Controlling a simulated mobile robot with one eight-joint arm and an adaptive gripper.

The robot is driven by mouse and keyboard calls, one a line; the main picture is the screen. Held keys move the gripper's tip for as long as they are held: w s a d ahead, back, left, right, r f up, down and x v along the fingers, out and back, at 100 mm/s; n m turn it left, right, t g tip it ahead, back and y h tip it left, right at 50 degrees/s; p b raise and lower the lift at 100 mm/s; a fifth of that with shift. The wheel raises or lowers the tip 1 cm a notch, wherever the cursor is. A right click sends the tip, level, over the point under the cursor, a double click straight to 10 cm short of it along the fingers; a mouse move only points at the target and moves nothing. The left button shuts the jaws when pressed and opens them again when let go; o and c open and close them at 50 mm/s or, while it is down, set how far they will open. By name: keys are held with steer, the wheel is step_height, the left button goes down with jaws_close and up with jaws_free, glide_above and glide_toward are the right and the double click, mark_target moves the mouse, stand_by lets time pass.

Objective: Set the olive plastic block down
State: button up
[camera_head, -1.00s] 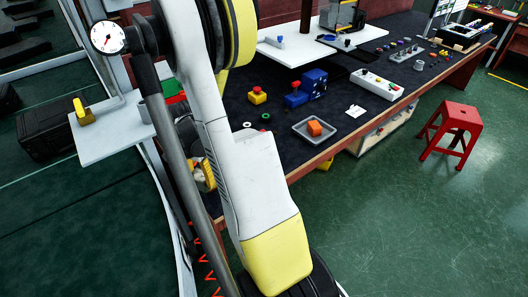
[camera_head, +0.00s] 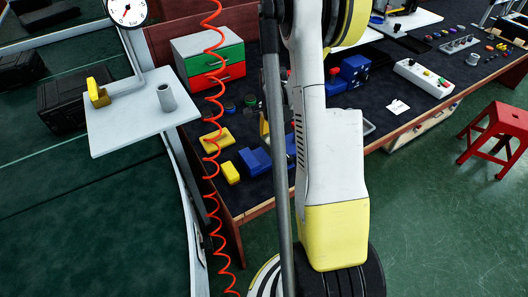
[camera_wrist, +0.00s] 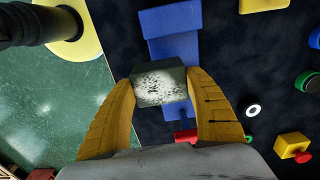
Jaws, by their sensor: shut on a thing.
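In the wrist view, my gripper (camera_wrist: 162,105) has its two yellow fingers closed on the olive plastic block (camera_wrist: 160,86). The block is dark grey-green, with a pale speckled face towards the camera. It sits between the fingertips, in front of a blue object (camera_wrist: 170,22) on the dark tabletop. I cannot tell how high the block is above the table or whether it touches the blue object.
The dark-topped bench (camera_head: 395,125) carries a drawer cabinet (camera_head: 208,55), blue blocks (camera_head: 255,160), yellow blocks (camera_head: 230,172) and a white switch box (camera_head: 424,77). A coiled red hose (camera_head: 212,125) hangs in front of it. A red stool (camera_head: 497,130) stands at right.

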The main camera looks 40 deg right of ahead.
mark_target(263, 142)
steer(key=w+f, duration=0.1)
steer(key=w+a+f, duration=0.1)
steer(key=w, duration=0.1)
steer(key=shift+w+f+b, duration=0.15)
steer(key=shift+w+b, duration=0.1)
steer(key=shift+b, duration=0.1)
step_height(263, 142, down, 4)
steer(key=shift+f+b, duration=0.1)
steer(key=shift+b, duration=0.75)
steer(key=o, duration=1.3)
steer(key=shift+o, duration=0.2)
step_height(263, 142, up, 12)
steer(key=p, duration=0.4)
